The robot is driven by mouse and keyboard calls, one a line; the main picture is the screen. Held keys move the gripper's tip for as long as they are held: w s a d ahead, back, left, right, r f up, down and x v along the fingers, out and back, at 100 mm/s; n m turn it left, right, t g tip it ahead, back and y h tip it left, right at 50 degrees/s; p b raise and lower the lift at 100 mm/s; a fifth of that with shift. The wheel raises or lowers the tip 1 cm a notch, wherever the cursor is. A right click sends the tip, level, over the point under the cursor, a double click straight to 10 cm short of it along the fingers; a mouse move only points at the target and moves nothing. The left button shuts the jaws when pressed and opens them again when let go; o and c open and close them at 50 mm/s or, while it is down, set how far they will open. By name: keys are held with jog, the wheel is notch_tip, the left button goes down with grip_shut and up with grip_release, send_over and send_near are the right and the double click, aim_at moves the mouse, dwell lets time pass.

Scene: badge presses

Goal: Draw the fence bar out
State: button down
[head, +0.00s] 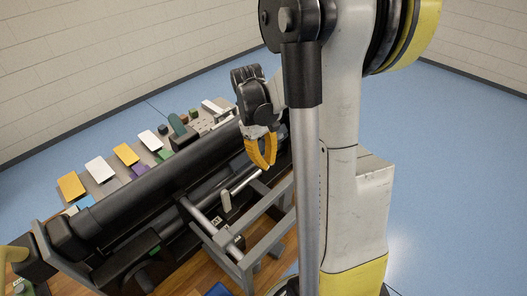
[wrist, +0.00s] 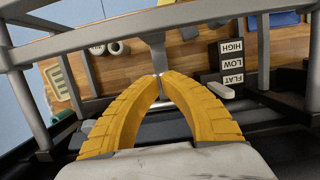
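My gripper (head: 264,164) has yellow ridged fingers and hangs over the right end of a black machine. In the wrist view its fingertips (wrist: 161,76) come together with no object clearly between them. A silver bar (head: 201,216) sticks out from the machine's front, below and left of my gripper in the head view; it may be the fence bar. In the wrist view a grey metal bar (wrist: 157,48) runs behind the fingertips. I cannot tell whether it is the same bar or whether the tips touch it.
A label reading HIGH, LOW, FLAT (wrist: 232,63) stands beside a pale lever (wrist: 212,90). A grey frame (head: 256,240) stands in front of the machine. Blue floor is open at the right.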

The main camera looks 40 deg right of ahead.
aim_at(290, 181)
jog(key=s+f, duration=0.2)
jog(key=s, duration=0.2)
jog(key=shift+s+d+f, duration=0.2)
jog(key=shift+s+f, duration=0.1)
jog(key=shift+f, duration=0.1)
jog(key=s, duration=0.5)
jog(key=shift+d, duration=0.2)
jog(key=shift+w, duration=0.15)
